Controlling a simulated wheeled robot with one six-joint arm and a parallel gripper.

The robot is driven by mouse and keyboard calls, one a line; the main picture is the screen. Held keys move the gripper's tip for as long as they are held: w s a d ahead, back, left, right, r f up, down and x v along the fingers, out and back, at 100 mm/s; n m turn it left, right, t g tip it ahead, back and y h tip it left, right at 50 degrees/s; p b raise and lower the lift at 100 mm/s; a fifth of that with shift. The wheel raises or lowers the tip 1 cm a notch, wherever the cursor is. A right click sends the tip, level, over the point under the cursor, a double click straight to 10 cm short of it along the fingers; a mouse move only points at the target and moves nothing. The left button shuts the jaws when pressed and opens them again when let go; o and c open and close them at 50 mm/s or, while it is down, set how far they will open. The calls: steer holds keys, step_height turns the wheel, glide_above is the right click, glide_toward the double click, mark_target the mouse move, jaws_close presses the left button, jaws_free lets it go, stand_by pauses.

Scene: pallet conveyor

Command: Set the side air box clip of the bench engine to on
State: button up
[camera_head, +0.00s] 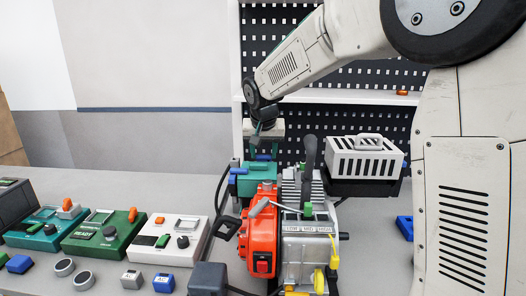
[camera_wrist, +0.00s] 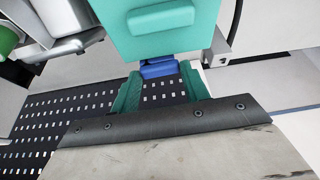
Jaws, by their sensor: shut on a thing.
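The bench engine stands on the table in the head view, with an orange-red housing (camera_head: 262,236) at its front left. A teal air box (camera_head: 258,181) sits at its upper left; its underside or side face fills the top of the wrist view (camera_wrist: 155,38). My gripper (camera_head: 263,152) is at the back of this box. In the wrist view, my gripper's teal fingers (camera_wrist: 160,80) stand either side of a blue clip (camera_wrist: 158,68) at the box's edge, and are shut on it. Another blue part (camera_head: 239,171) shows on the box's left. Whether the clip is on or off cannot be told.
A black lever (camera_head: 309,158) rises beside the air box. A grey slotted cover (camera_head: 364,158) is to the right. Several control boxes, such as a green one (camera_head: 103,233), and loose blocks lie at left. A perforated panel (camera_head: 375,78) stands behind.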

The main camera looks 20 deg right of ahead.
steer(key=n, duration=0.1)
steer(key=n+y, duration=0.1)
steer(key=n, duration=0.1)
steer(key=n+y, duration=0.1)
steer(key=shift+s+d+n, duration=0.2)
steer(key=shift+s+n, duration=0.15)
steer(key=shift+n, duration=0.05)
steer(key=n, duration=0.1)
steer(key=n+y, duration=0.1)
steer(key=n, duration=0.1)
steer(key=shift+s+d+n, duration=0.2)
steer(key=shift+n, duration=0.1)
steer(key=n+y, duration=0.1)
steer(key=n, duration=0.3)
steer(key=shift+s+d+g+y, duration=0.1)
steer(key=shift+d+g+y, duration=0.25)
steer(key=shift+g+y, duration=0.05)
steer(key=shift+d+n+g+y, duration=0.25)
steer(key=shift+n+g, duration=0.15)
steer(key=shift+n, duration=0.85)
steer(key=shift+d+n+g+y, duration=0.1)
steer(key=shift+n+g+y, duration=0.25)
steer(key=shift+n, duration=0.9)
steer(key=o, duration=1)
